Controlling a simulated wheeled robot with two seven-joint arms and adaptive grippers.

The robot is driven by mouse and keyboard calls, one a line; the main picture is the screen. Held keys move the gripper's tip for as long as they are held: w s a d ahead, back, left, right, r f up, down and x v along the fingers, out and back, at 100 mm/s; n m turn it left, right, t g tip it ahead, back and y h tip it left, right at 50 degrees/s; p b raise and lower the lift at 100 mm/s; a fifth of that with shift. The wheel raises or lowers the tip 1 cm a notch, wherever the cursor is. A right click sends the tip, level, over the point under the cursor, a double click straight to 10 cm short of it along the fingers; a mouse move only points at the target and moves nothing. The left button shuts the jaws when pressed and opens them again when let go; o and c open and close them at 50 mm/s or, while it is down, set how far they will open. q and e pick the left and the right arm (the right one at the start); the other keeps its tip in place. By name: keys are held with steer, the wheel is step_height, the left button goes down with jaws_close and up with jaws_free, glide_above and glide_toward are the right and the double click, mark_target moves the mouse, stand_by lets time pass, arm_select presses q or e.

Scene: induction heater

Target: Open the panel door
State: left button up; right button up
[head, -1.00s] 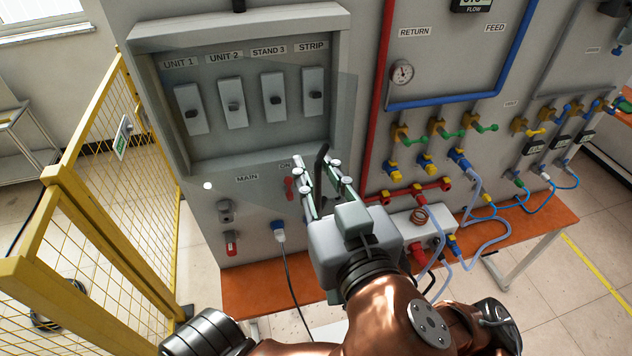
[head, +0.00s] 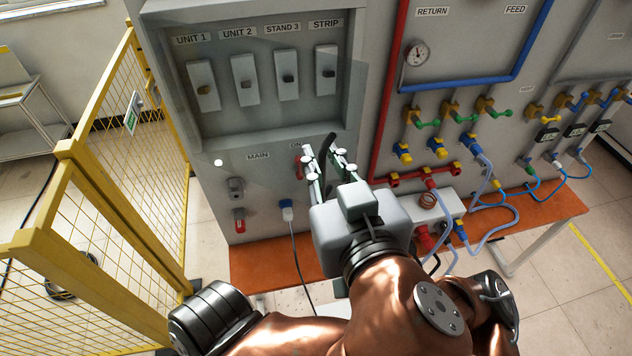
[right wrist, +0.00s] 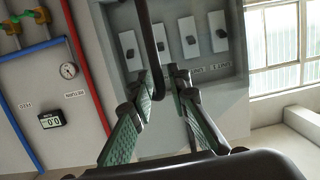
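The panel door is a see-through sheet (head: 268,135) over the lower part of the recessed switch panel; its edges are faint, so how far it stands open is hard to tell. Its dark curved handle (head: 331,140) also shows in the right wrist view (right wrist: 151,38). My right gripper (head: 324,152) has its fingers on either side of the handle. In the right wrist view the handle lies between the fingertips (right wrist: 160,82), close to the left one, with a small gap towards the other. I cannot tell whether they touch. My left gripper is not in view.
Several grey switches (head: 244,80) sit in the recess. Below are a red switch (head: 298,168) and a blue plug (head: 287,208) with cable. Pipes, valves and hoses (head: 482,165) crowd the right, above an orange shelf (head: 545,210). A yellow fence (head: 75,160) stands left.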

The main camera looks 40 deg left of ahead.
steer(key=shift+s+d+r, duration=0.2)
steer(key=shift+s+r, duration=0.25)
steer(key=s+d+b, duration=0.3)
steer(key=s+b, duration=0.2)
steer(key=shift+d+f, duration=0.25)
steer(key=shift+f, duration=0.05)
stand_by(0.6)
steer(key=shift+b, duration=0.35)
